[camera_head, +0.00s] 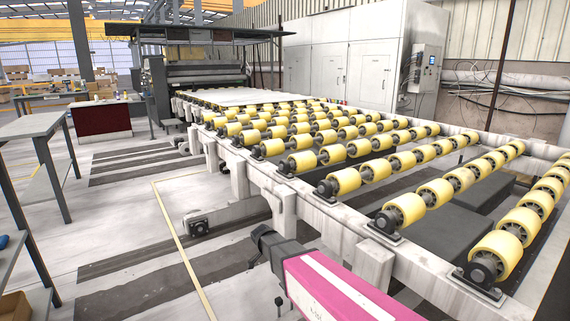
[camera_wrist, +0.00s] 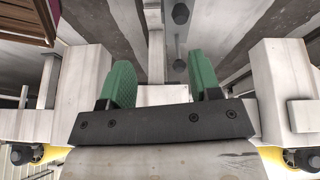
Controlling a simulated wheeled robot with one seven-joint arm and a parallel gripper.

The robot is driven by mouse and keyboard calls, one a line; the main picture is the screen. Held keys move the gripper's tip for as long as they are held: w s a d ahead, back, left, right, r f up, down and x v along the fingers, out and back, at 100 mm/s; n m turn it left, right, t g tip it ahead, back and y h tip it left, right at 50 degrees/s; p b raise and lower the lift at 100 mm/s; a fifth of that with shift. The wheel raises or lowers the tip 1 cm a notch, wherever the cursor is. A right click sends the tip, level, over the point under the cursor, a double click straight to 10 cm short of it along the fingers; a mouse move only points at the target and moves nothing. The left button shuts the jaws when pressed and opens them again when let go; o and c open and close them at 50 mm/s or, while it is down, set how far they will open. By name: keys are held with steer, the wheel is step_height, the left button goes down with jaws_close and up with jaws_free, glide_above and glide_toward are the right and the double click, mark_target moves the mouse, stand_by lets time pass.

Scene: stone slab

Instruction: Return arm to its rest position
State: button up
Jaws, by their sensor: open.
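My gripper (camera_wrist: 164,80) shows in the wrist view with two green-padded fingers spread apart. Nothing is held between them; a white frame beam and the floor show through the gap. In the head view, my pink and white arm reaches in from the bottom, with a dark end part beside the near side of the roller conveyor (camera_head: 262,183). The fingertips cannot be made out clearly there. From this angle I cannot tell whether the arm touches the conveyor's frame.
The conveyor's yellow rollers (camera_head: 343,181) fill the right. A white slab (camera_head: 235,96) lies at its far end, before a dark machine (camera_head: 205,75). A grey table (camera_head: 30,125) stands left, with a dark red cabinet (camera_head: 103,118) beyond. Floor (camera_head: 140,215) between is mostly clear.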

steer(key=s+d+r+n+g+y, duration=0.1)
steer(key=s+d+n, duration=0.4)
steer(key=d, duration=0.6)
steer(key=s+d+r+n+g+y, duration=0.1)
steer(key=s+d+r+n+y, duration=0.2)
steer(key=s+d, duration=0.7)
steer(key=shift+d+r+n, duration=0.15)
steer(key=shift+d+n, duration=0.25)
steer(key=shift+n, duration=0.6)
